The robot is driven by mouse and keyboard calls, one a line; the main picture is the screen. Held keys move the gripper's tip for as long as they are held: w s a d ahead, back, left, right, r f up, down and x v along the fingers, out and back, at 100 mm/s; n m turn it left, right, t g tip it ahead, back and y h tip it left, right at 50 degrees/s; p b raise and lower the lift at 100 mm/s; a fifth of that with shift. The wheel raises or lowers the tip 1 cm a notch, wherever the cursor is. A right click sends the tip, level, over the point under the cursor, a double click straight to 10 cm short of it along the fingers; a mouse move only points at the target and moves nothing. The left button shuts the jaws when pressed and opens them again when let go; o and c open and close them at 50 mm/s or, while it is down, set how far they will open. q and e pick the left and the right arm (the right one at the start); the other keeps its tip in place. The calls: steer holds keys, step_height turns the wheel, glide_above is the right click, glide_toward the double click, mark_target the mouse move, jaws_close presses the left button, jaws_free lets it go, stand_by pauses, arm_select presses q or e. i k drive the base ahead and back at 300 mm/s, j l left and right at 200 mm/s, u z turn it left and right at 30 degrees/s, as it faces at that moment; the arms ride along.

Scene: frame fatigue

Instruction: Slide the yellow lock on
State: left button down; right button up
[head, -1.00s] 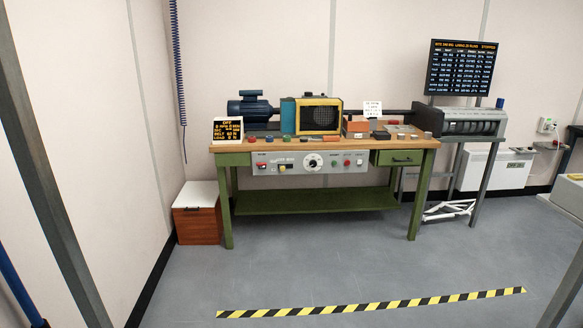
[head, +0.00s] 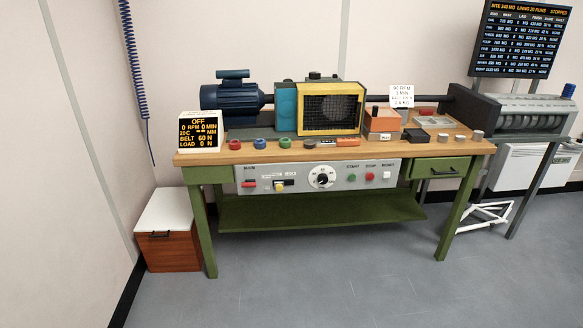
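A small yellow piece (head: 279,187), which looks like the yellow lock, is on the grey control panel (head: 310,183) on the bench front. It sits at the left part of the panel, right of a red switch (head: 249,184) and below a small label. Whether it is slid to one side is too small to tell. Neither of my grippers shows in the head view.
The green bench (head: 208,230) has a wooden top with a motor (head: 232,97), a yellow-framed guard (head: 331,108) and several small parts. A wooden box (head: 171,246) with a white lid stands left. The floor in front is clear.

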mark_target(279, 185)
steer(key=i+j+z, duration=0.1)
steer(key=i+z, duration=0.2)
steer(key=i+j+z, duration=0.25)
steer(key=i, duration=0.25)
steer(key=i+j+z, duration=0.3)
steer(key=i, duration=0.1)
